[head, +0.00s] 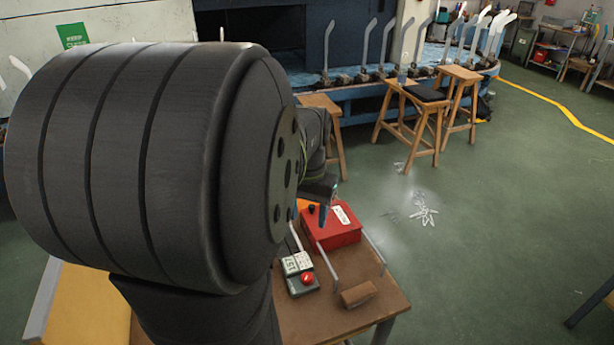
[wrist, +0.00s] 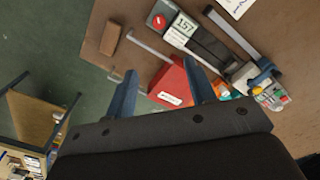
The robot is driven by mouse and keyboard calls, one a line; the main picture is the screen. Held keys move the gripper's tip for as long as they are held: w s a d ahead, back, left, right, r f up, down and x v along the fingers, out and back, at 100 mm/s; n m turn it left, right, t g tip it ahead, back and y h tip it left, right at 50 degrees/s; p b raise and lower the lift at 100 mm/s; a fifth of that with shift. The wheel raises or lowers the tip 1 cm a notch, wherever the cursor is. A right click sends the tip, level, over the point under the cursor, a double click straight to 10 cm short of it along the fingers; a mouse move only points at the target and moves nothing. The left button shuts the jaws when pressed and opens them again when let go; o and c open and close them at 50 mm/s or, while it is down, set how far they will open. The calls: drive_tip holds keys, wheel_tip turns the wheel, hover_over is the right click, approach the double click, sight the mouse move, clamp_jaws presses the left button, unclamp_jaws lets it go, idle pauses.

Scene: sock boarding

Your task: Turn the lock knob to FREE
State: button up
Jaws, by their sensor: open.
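A red box (head: 345,236) with a white label stands on the brown table, under my gripper in the head view. A small dark knob-like part (head: 311,209) shows at its back left; I cannot tell whether it is the lock knob or where it points. The red box (wrist: 171,82) also shows between my fingers in the wrist view, partly hidden by the right finger. My gripper (wrist: 160,67) is open and empty, its two blue fingers apart. In the head view my arm hides much of the table, and one blue fingertip (head: 323,215) shows above the box.
A control box with a display (head: 297,263) and red button (head: 307,278) stands left of the red box. A wooden block (head: 360,293) and thin metal bars (head: 327,263) are at the front. Small colourful items (wrist: 271,93) lie right in the wrist view. Stools (head: 425,105) stand behind.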

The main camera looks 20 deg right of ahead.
wheel_tip(320, 180, up, 10)
drive_tip(key=m, duration=1)
drive_tip(key=shift+s+f, duration=0.15)
drive_tip(key=shift+m, duration=0.3)
wheel_tip(320, 180, down, 11)
drive_tip(key=n, duration=1.1)
drive_tip(key=shift+n, duration=0.4)
drive_tip(key=shift+r, duration=0.2)
